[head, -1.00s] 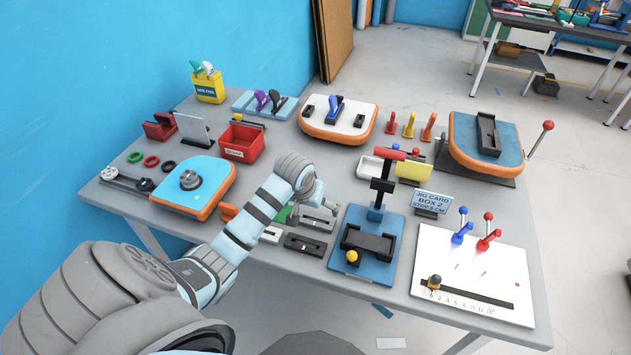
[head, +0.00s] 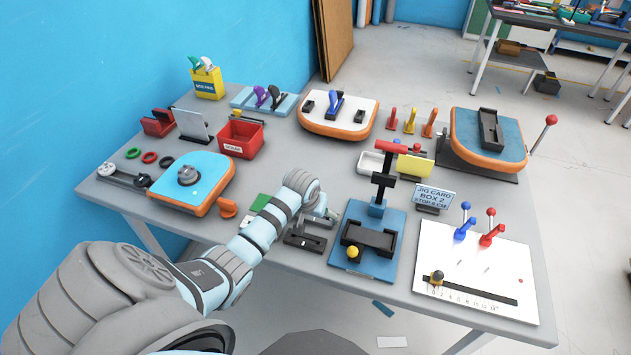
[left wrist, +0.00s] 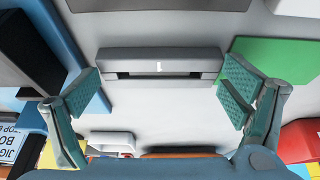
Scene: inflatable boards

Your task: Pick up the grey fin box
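The grey fin box (left wrist: 160,62) is a long grey block with a dark slot and a small white mark. In the left wrist view it lies on the table, level across the upper middle. My left gripper (left wrist: 158,92) is open, its teal fingers on either side of the box's ends, with gaps left. The grey fin box (head: 318,221) is partly covered there. My right gripper is not in view.
A green card (left wrist: 280,60) lies beside the grey box. A blue jig with a black holder (head: 368,238) stands close to the right. A red bin (head: 241,138) and an orange-edged board (head: 192,185) are to the left.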

